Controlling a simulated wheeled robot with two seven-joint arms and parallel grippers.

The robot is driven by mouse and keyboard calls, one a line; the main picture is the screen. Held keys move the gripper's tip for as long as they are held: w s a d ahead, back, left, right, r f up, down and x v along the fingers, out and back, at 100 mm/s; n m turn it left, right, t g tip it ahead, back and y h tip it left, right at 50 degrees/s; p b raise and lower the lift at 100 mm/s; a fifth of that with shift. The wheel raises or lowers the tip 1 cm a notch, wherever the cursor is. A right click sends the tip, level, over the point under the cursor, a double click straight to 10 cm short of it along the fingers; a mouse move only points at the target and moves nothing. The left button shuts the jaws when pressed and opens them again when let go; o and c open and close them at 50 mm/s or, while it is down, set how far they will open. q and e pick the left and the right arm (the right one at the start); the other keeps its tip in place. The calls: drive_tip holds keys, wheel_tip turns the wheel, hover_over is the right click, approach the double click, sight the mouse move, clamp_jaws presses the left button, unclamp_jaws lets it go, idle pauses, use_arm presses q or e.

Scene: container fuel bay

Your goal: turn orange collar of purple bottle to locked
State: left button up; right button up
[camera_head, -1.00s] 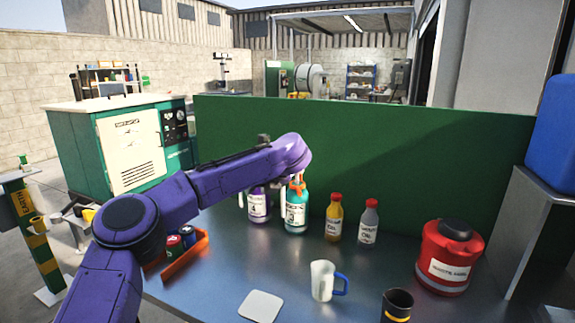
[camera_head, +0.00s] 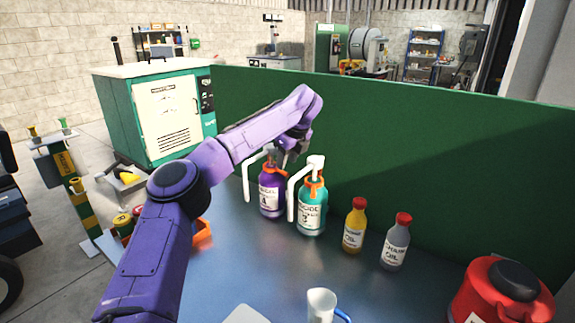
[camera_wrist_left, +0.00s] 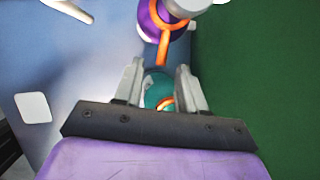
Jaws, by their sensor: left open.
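The purple bottle (camera_head: 270,198) stands on the bench with a white pump head and side spout. Its orange collar (camera_head: 267,168) is partly hidden beneath my gripper in the head view. In the left wrist view the collar (camera_wrist_left: 163,30) is a ring with a tab pointing toward my fingers. My left gripper (camera_head: 286,158) is open above and behind the bottles. In the wrist view its fingers (camera_wrist_left: 156,75) are apart and hold nothing, short of the tab. The teal bottle (camera_head: 312,210) stands just right of the purple one; a teal shape (camera_wrist_left: 157,89) shows between the fingers.
A yellow bottle (camera_head: 354,228) and a grey bottle (camera_head: 395,248), both red-capped, stand to the right. A red container (camera_head: 500,297) and a white mug (camera_head: 320,304) are nearer. A green panel (camera_head: 430,165) closes the back. An orange tray (camera_head: 203,235) is behind my arm.

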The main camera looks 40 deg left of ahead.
sight(286, 174)
use_arm(q)
drive_tip(key=x, duration=0.4)
drive_tip(key=shift+w+f+p, duration=0.3)
drive_tip(key=shift+w+p, duration=0.05)
drive_tip(key=shift+s+r, duration=0.1)
clamp_jaws()
